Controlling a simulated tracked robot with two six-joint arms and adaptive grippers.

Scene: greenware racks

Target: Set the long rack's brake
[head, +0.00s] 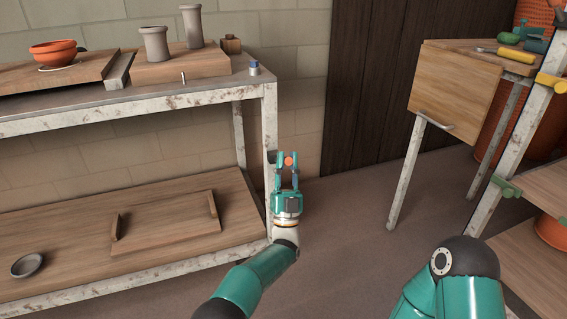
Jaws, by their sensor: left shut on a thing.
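A long rack (150,108) with a chipped whitish metal frame and wooden lower shelf stands on the left. My left gripper (288,161) is beside its right front leg (270,130), pointing away from me. It is shut on a small round orange-red knob (289,159), which shows between its fingertips. Whatever joins the knob to the rack is hidden, so I cannot tell how the brake is set. My right arm comes in at the lower right; its gripper is out of view.
The rack top carries an orange bowl (53,52), grey cylinders (155,43) and a small blue-topped item (254,67). A wooden-fronted table (455,84) with a handle stands at the back right. Another rack (497,185) is at the right edge. Floor between is clear.

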